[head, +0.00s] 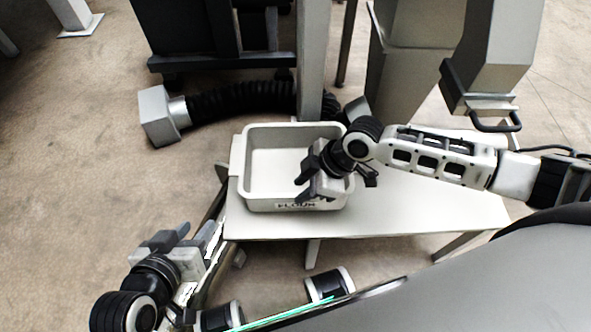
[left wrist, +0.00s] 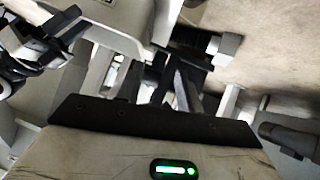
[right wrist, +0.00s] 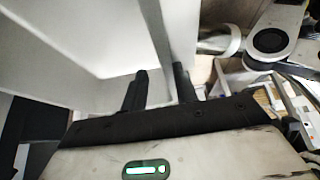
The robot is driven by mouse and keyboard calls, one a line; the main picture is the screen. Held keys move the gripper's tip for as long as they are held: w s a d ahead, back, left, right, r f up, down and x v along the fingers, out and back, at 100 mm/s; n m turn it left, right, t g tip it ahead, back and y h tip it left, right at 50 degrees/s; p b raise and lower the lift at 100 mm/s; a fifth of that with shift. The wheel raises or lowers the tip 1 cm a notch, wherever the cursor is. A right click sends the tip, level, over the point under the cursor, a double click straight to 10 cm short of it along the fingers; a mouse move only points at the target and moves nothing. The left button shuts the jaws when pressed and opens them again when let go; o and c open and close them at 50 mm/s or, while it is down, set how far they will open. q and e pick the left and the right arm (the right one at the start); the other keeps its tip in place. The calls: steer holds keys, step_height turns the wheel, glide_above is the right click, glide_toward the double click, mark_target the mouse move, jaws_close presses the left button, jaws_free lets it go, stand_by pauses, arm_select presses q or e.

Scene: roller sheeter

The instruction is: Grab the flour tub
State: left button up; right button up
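The flour tub (head: 262,204) is a pale open box with rounded corners and dark lettering on its front. It sits upright at the left end of a white table. My right gripper (head: 335,177) is at the tub's right side, with one dark finger over the inside and the other outside. In the right wrist view, the pale tub wall (right wrist: 155,35) runs down between the two spread fingers (right wrist: 160,88); contact is not clear. My left gripper (head: 165,240) is apart from the tub, low beyond the table's left edge, with its fingers apart and empty.
The white table (head: 430,205) is clear to the right of the tub. A black flexible hose (head: 235,98) with a grey end box (head: 160,115) lies on the floor behind. A grey post (head: 312,60) stands close behind the tub.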

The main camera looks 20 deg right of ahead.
steer(key=x, duration=0.1)
steer(key=b+x, duration=0.1)
steer(key=x, duration=0.2)
steer(key=shift+s, duration=0.3)
steer(key=shift+a+f+b, duration=0.25)
steer(key=shift+f+b, duration=0.1)
steer(key=shift+w, duration=0.1)
steer(key=shift+c, duration=0.3)
steer(key=c, duration=0.5)
arm_select(q)
steer(key=shift+d+r+t+h, duration=0.3)
steer(key=shift+r+t, duration=0.2)
steer(key=shift+r, duration=0.05)
arm_select(e)
jaws_close()
arm_select(q)
steer(key=shift+w+r, duration=0.1)
steer(key=shift+w, duration=0.15)
arm_select(e)
steer(key=shift+r, duration=0.1)
